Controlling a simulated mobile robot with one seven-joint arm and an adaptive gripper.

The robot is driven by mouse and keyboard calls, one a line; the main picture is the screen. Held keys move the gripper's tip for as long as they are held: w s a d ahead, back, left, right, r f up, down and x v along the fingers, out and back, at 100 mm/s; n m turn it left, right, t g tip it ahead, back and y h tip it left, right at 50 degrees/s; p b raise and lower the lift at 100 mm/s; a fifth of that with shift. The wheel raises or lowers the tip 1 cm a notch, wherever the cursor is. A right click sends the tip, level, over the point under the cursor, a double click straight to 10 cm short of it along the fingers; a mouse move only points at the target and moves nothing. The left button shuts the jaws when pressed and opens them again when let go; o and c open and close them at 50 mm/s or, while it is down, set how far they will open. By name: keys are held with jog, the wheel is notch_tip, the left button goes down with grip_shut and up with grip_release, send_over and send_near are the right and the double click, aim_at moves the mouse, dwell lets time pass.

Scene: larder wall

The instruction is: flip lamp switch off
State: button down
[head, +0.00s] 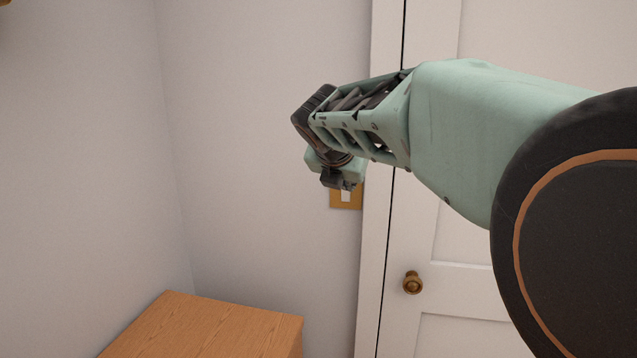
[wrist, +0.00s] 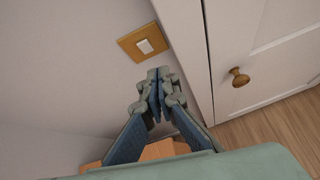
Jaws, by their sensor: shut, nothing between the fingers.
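The lamp switch is a white rocker on a brass-coloured plate on the wall. It shows in the wrist view (wrist: 145,46) and, partly covered by my gripper, in the head view (head: 346,197). My gripper (wrist: 159,72) is shut and empty. In the wrist view its fingertips are just below the switch plate, and a gap of wall shows between them and the rocker. In the head view my gripper (head: 343,186) overlaps the plate's upper left part. I cannot tell whether it touches the wall. The rocker's on or off position is too small to tell.
A white panelled door (head: 470,255) with a brass knob (head: 412,283) is to the right of the switch, behind a white frame. A wooden cabinet top (head: 210,330) stands low at the left. The wall (head: 260,200) left of the switch is bare.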

jog(key=shift+s+a+f+n, duration=0.1)
jog(key=shift+a+f+n, duration=0.05)
jog(key=shift+a+n, duration=0.45)
jog(key=shift+a+f+n, duration=0.15)
jog(key=shift+a+n, duration=0.35)
jog(key=shift+a, duration=0.1)
send_near(346, 195)
jog(key=f, duration=0.1)
jog(key=w+f, duration=0.1)
jog(key=w+d+f, duration=0.1)
jog(key=shift+w+f, duration=0.25)
jog(key=shift+f, duration=0.1)
jog(key=shift+w+d+r+p, duration=0.1)
jog(key=shift+w+d+p, duration=0.1)
jog(key=shift+w, duration=0.25)
jog(key=shift+w+d+p, duration=0.15)
jog(key=shift+w+p, duration=0.05)
jog(key=shift+w, duration=0.25)
